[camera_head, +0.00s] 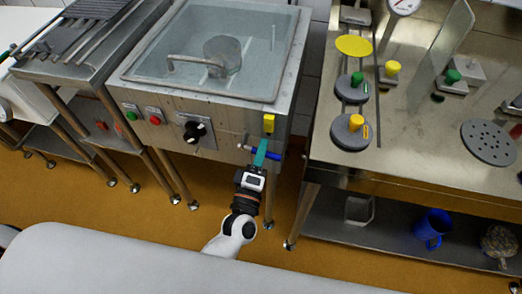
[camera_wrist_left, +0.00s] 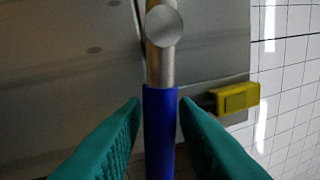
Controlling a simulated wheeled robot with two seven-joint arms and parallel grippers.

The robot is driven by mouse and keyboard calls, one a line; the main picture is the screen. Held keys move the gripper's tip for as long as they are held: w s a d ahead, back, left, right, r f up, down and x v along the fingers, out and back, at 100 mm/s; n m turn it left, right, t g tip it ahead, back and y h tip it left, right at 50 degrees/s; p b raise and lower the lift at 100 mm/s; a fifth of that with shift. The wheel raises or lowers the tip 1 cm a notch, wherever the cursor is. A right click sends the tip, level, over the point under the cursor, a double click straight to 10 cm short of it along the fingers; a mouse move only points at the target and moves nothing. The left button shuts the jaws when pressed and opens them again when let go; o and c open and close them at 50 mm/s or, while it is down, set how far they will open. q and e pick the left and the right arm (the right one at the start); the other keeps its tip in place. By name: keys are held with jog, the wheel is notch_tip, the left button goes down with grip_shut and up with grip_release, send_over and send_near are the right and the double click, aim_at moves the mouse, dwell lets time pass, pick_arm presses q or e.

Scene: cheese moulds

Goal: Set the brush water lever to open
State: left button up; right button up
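The brush water lever has a blue handle (camera_head: 274,155) and a silver shaft, and sits low on the front right of the steel basin unit. In the head view the handle lies roughly level, pointing right from its pivot. In the left wrist view the blue handle (camera_wrist_left: 160,130) runs up to a round silver pivot (camera_wrist_left: 164,25). My left gripper (camera_head: 260,153) is at the handle, its green fingers on either side of it. In the wrist view narrow gaps seem to show between the fingertips (camera_wrist_left: 160,107) and the handle. My right gripper is not in view.
A yellow-handled valve (camera_head: 268,123) sits just above the lever, also seen in the wrist view (camera_wrist_left: 238,97). A black knob (camera_head: 194,131) and red and green buttons are left on the same panel. A steel table (camera_head: 400,160) with moulds stands close on the right.

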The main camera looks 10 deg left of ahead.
pick_arm(q)
jog(key=shift+o, duration=0.6)
jog(key=shift+s+f, duration=0.1)
jog(key=shift+s, duration=0.2)
jog(key=b+v, duration=0.1)
jog(key=v, duration=1)
jog(key=shift+s+b, duration=0.2)
jog(key=shift+b, duration=0.1)
